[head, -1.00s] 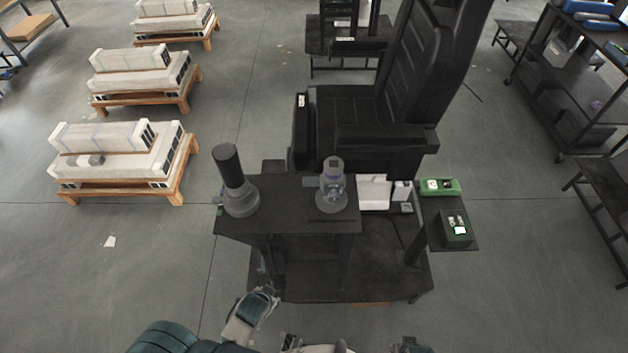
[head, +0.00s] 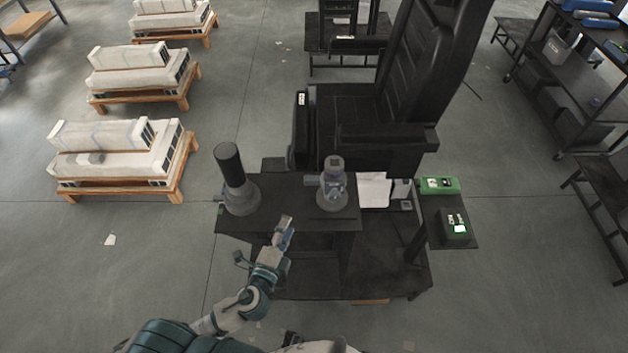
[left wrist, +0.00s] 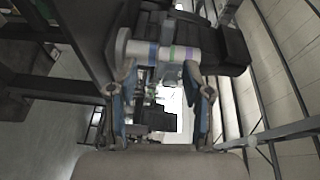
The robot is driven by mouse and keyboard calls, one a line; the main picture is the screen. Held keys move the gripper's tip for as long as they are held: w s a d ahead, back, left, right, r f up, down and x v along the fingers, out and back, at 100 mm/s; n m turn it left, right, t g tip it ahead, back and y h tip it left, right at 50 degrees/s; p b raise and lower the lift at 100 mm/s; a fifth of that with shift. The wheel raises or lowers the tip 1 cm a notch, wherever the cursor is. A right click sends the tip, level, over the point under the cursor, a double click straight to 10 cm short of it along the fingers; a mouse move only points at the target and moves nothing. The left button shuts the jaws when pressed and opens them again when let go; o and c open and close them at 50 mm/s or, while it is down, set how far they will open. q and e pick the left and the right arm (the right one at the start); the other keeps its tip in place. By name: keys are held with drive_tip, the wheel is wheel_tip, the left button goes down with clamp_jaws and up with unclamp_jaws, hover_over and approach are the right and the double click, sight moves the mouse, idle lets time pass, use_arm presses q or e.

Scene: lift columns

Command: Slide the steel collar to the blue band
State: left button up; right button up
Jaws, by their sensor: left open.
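A grey column (head: 333,187) stands upright on a round base at the right of the dark table, with a faint violet band and a small grey part sticking out to its left. A greyish part between the fingers there may be the steel collar; I cannot tell for sure. My left gripper (head: 285,229) is over the table's front edge, left of and nearer than the column. In its wrist view the left gripper (left wrist: 163,80) is open and empty. My right gripper is out of view.
A second column (head: 230,165) with a black upper part stands at the table's left. The dark table (head: 287,192) is clear between the columns. White papers (head: 373,190) and a green-topped device (head: 440,185) are at the right. A black chair (head: 375,120) stands behind.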

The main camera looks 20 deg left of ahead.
use_arm(q)
drive_tip(key=m, duration=0.1)
drive_tip(key=p, duration=0.2)
approach(309, 184)
drive_tip(key=w, duration=0.4)
drive_tip(key=shift+m+t+h, duration=0.3)
drive_tip(key=shift+h, duration=0.1)
drive_tip(key=w, duration=0.6)
drive_tip(key=shift+w+d+f, duration=0.1)
drive_tip(key=shift+d+f, duration=0.15)
drive_tip(key=shift+d, duration=0.1)
drive_tip(key=shift+w+a, duration=0.3)
drive_tip(key=shift+w, duration=0.35)
drive_tip(key=shift+d, duration=0.4)
drive_tip(key=shift+c, duration=1.2)
drive_tip(key=shift+d, duration=0.15)
clamp_jaws()
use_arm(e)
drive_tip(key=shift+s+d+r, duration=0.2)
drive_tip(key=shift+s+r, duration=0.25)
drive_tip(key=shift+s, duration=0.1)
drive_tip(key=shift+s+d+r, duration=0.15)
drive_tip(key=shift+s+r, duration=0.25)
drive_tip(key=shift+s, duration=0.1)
